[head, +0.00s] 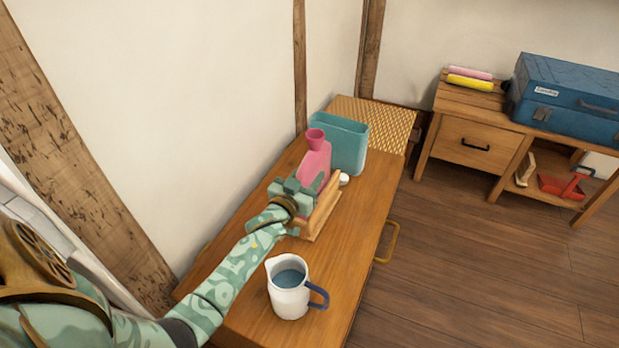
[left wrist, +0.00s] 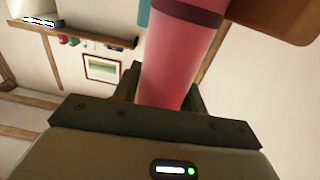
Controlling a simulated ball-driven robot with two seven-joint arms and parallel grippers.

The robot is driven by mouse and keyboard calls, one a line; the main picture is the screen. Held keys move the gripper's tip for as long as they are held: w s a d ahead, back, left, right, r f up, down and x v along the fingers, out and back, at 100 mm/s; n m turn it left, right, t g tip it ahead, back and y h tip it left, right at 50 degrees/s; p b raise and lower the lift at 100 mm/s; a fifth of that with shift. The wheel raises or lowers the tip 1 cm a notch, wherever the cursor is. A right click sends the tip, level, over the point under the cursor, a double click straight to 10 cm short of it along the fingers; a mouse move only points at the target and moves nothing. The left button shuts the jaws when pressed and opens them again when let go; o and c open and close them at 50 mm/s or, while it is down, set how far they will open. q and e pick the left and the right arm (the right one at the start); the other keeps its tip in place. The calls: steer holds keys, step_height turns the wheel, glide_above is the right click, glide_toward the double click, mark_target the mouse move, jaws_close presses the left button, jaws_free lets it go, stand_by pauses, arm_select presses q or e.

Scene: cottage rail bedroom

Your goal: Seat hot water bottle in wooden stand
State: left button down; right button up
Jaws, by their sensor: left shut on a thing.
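The pink hot water bottle (head: 313,165) is upright, with its flared neck at the top, at the wooden stand (head: 325,207) on the chest top. My left gripper (head: 297,194) is shut on the bottle from the near side and hides its lower part. In the left wrist view the pink bottle (left wrist: 180,55) runs between the fingers (left wrist: 165,98), and a brown wooden piece shows at the upper right. I cannot tell whether the bottle's base rests fully in the stand. My right gripper is not in view.
A white jug (head: 289,290) with a blue handle stands nearer on the wooden chest (head: 365,225). A teal container (head: 343,143) stands behind the bottle, with a small white object (head: 344,179) beside the stand. A woven mat (head: 385,122) lies at the far end.

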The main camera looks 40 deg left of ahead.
arm_select(q)
steer(key=shift+r, duration=0.1)
steer(key=c, duration=0.8)
jaws_free()
steer(key=shift+f, duration=0.2)
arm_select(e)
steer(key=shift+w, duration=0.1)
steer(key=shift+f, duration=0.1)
arm_select(q)
steer(key=shift+f+b, duration=0.3)
steer(key=shift+b, duration=0.15)
steer(key=shift+s+d+r+p, duration=0.15)
steer(key=shift+s+r+p, duration=0.2)
steer(key=shift+s+p, duration=0.35)
steer(key=s+p, duration=0.3)
steer(key=s, duration=0.3)
steer(key=shift+d+r, duration=0.15)
steer(key=shift+d, duration=0.3)
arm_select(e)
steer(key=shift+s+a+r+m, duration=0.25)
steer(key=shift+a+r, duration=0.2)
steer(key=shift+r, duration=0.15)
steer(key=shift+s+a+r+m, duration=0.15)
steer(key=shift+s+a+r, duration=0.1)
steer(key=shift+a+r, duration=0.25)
